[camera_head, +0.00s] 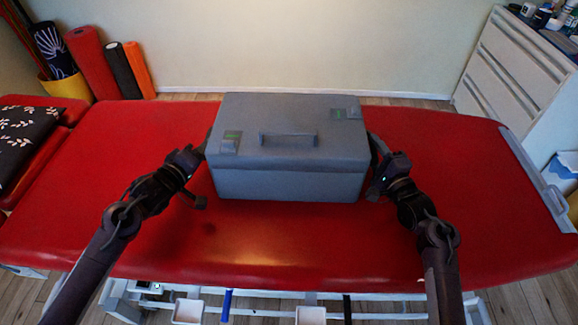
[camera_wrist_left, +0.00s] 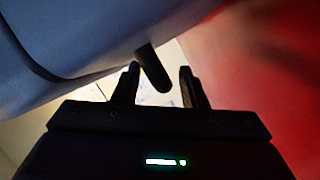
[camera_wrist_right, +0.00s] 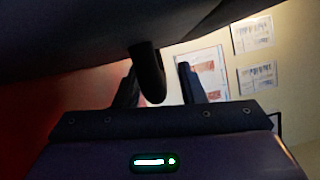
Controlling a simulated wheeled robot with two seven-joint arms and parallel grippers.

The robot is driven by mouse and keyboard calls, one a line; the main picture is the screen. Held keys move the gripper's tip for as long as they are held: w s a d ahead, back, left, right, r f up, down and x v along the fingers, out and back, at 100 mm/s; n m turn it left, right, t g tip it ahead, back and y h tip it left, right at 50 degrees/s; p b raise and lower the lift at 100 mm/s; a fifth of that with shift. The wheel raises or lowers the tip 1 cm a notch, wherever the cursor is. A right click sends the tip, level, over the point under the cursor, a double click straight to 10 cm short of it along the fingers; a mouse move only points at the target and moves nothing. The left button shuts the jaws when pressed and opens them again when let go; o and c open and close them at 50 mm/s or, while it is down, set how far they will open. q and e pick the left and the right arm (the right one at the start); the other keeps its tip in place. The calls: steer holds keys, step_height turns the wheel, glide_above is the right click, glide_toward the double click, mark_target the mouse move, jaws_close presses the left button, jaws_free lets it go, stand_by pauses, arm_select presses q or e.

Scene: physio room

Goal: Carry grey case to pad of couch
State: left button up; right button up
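The grey case (camera_head: 285,178) appears to rest upright and closed on the red pad of the couch (camera_head: 130,140), near its middle. A handle (camera_head: 288,140) lies on its lid. My left gripper (camera_head: 203,152) is at the case's left side, and my right gripper (camera_head: 374,160) is at its right side. In the left wrist view, the open fingers (camera_wrist_left: 158,88) stand either side of a dark side handle (camera_wrist_left: 152,68), with a gap visible. In the right wrist view, the fingers (camera_wrist_right: 160,88) are likewise apart around the other side handle (camera_wrist_right: 148,72).
A dark patterned cushion (camera_head: 25,140) lies at the couch's left end. A white drawer cabinet (camera_head: 515,75) stands at the back right. The pad is bare on both sides of the case.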

steer(key=v, duration=1.2)
steer(key=shift+r, duration=0.1)
arm_select(q)
steer(key=v, duration=1.2)
steer(key=shift+f, duration=0.1)
